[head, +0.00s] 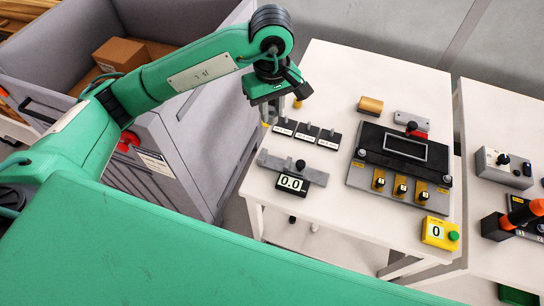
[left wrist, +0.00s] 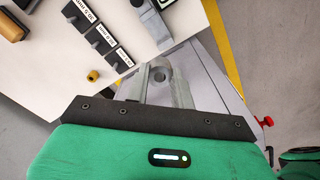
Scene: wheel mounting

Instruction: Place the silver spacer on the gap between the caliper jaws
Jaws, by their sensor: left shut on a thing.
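My left gripper (head: 267,116) hangs over the left edge of the white table in the head view. In the left wrist view its fingers (left wrist: 165,85) are shut on the silver spacer (left wrist: 160,75), a grey ring with a round hole. The spacer cannot be made out in the head view. The caliper (head: 313,177) is a grey bar with a black knob and a display reading 0.0, lying near the table's left front edge. Part of the caliper (left wrist: 152,25) shows in the left wrist view, ahead of the spacer and apart from it. The jaw gap is too small to tell. My right gripper is not in view.
A small brass cylinder (left wrist: 93,75) stands near the table edge. A black and grey fixture (head: 403,160) and a yellow counter box (head: 440,233) are farther right. A grey bin (head: 185,150) stands left of the table.

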